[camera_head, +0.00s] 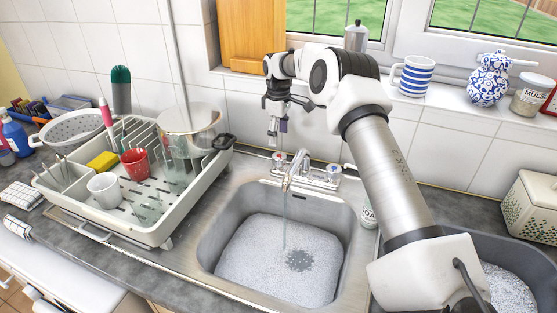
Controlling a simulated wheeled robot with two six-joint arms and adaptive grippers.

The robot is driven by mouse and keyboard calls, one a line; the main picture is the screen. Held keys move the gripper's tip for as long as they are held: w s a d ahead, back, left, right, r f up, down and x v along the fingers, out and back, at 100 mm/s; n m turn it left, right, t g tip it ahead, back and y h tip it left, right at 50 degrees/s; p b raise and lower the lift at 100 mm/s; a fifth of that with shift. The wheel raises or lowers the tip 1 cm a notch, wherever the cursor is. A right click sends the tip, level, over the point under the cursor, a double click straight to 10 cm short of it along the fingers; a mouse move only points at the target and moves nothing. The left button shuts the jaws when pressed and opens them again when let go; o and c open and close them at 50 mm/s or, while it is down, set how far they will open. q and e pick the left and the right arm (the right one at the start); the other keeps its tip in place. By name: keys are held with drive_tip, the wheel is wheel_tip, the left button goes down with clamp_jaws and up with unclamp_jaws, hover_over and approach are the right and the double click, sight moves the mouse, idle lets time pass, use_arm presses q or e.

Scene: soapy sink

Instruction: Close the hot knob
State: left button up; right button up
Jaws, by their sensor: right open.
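The tap (295,167) stands at the back of the sink. Its left knob (279,158) has a reddish cap and looks like the hot knob. Its right knob (333,172) has a bluish cap. A thin stream of water (284,222) falls from the spout into the basin. My right gripper (278,131) is open and points down, just above and behind the left knob in the picture. It appears apart from the knob, though the depth gap is hard to judge. My left gripper is out of view.
The steel sink (213,240) holds foamy water. A dish rack (146,235) with cups and a pot (190,118) stands to the left. A bottle (369,214) stands right of the basin.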

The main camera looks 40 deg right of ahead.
sight(279, 156)
drive_tip(key=shift+w+f, duration=0.1)
drive_tip(key=shift+f, duration=0.45)
wheel_tip(279, 156, down, 6)
drive_tip(key=shift+f+p, duration=0.2)
drive_tip(key=shift+p, duration=1)
drive_tip(key=shift+f, duration=0.4)
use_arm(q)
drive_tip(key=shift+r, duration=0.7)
use_arm(e)
drive_tip(key=c, duration=1.2)
